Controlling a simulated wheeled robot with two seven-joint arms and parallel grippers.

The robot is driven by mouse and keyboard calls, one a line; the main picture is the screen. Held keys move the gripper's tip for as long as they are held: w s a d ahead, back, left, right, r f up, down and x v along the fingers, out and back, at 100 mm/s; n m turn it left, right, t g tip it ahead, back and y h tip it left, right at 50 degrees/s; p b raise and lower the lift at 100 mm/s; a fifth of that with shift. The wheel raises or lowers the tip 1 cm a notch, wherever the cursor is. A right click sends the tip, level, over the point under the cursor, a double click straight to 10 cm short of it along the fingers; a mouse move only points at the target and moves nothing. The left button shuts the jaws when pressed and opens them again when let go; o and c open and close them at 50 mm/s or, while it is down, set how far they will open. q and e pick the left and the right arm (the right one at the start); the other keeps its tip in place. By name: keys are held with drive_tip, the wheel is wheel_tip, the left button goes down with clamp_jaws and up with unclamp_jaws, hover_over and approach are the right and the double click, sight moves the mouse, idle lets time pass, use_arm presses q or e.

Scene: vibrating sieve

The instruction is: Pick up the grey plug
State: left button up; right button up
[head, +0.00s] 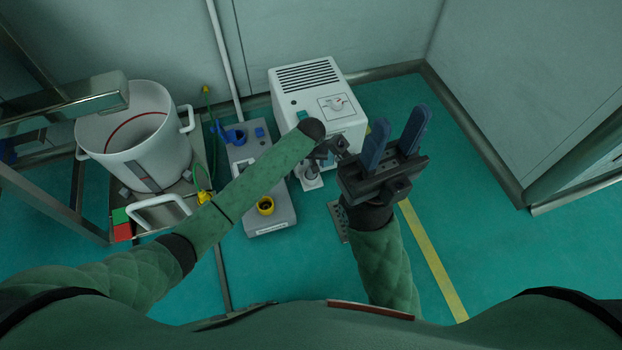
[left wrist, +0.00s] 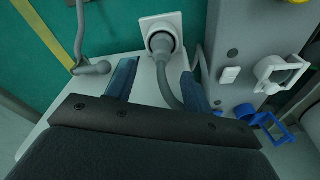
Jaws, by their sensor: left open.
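The grey plug (left wrist: 163,43) sits in a white square socket plate (left wrist: 168,20) at the top of the left wrist view, with its grey cable curving down between my fingers. My left gripper (left wrist: 162,75) is open; its blue fingers lie to either side of the cable, just short of the plug, and hold nothing. In the head view my left gripper (head: 330,152) is largely hidden behind my forearm, beside the white box. The socket plate (head: 312,183) shows just below it. My right gripper (head: 398,120) is open and empty, with two blue fingers pointing up.
The white box (head: 305,83) with vents and a knob stands behind the grippers. A grey unit (head: 272,219) with blue and yellow fittings stands left of it. A large white pot (head: 150,165) is further left. Green floor at the right is clear.

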sight(311, 174)
use_arm(q)
drive_tip(key=shift+w+f+b, duration=0.15)
drive_tip(key=shift+f+b, duration=0.1)
drive_tip(key=shift+f, duration=0.45)
drive_tip(key=shift+w+f+b, duration=0.1)
drive_tip(key=shift+f+b, duration=0.1)
drive_tip(key=shift+f, duration=0.5)
drive_tip(key=f+b, duration=0.1)
drive_tip(key=f, duration=0.1)
drive_tip(key=f+b, duration=0.1)
drive_tip(key=f, duration=0.1)
drive_tip(key=shift+w+f, duration=0.2)
drive_tip(key=shift+f, duration=0.2)
drive_tip(key=shift+a, duration=0.1)
drive_tip(key=c, duration=1.1)
